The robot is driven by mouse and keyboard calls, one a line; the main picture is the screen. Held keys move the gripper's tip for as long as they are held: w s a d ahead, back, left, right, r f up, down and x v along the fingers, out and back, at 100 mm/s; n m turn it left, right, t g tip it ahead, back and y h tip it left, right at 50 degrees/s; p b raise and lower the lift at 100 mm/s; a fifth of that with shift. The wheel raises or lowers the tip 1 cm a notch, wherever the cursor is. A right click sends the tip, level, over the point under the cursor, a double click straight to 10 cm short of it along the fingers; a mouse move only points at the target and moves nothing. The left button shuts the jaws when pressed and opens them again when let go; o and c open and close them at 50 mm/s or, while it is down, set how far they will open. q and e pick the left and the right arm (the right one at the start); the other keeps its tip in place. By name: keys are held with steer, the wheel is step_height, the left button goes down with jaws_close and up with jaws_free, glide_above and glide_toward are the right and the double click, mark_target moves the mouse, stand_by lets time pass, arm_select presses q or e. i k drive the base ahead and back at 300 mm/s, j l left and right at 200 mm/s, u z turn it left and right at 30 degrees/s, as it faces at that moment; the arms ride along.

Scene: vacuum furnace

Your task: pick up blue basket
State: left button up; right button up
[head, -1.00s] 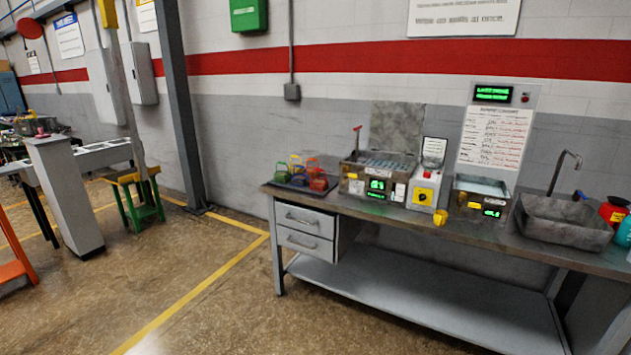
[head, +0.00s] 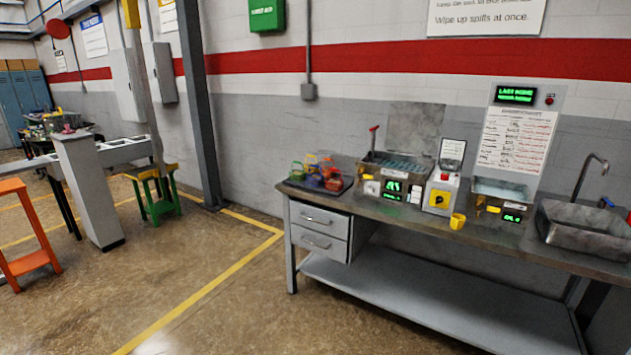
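Several small coloured baskets stand close together on a dark tray (head: 296,184) at the left end of the workbench (head: 400,212). A small blue-purple one among them, which looks like the blue basket (head: 314,181), sits at the front, partly crowded by an orange-red basket (head: 333,183) and a green-yellow basket (head: 297,171). The baskets are small at this distance and their edges blur together. Neither of my grippers shows in the head view.
A yellow cup (head: 457,221) is at the bench's front edge. A sink (head: 585,225) is far right. Floor before the bench is clear.

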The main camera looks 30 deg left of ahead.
mark_target(314, 180)
steer(key=i+j+u, duration=1.05)
steer(key=i+u, duration=0.15)
steer(key=i, duration=0.2)
steer(key=i+u, duration=0.4)
steer(key=i+j+u, duration=0.15)
steer(key=i+u, duration=0.2)
steer(key=i, duration=0.35)
steer(key=i+u, duration=0.4)
steer(key=i, duration=0.25)
steer(key=i+l+u, duration=0.35)
steer(key=i, duration=0.35)
steer(key=i+z, duration=0.45)
steer(key=i+j+z, duration=0.3)
steer(key=i+z, duration=0.35)
steer(key=z, duration=0.35)
steer(key=i+z, duration=0.2)
steer(key=z, duration=0.25)
steer(key=i+z, duration=0.2)
steer(key=z, duration=0.3)
steer(key=i+j+z, duration=0.1)
steer(key=z, duration=0.35)
steer(key=i+j+z, duration=0.15)
steer(key=z, duration=0.35)
steer(key=j+z, duration=0.3)
steer(key=z, duration=0.15)
steer(key=i+j, duration=0.05)
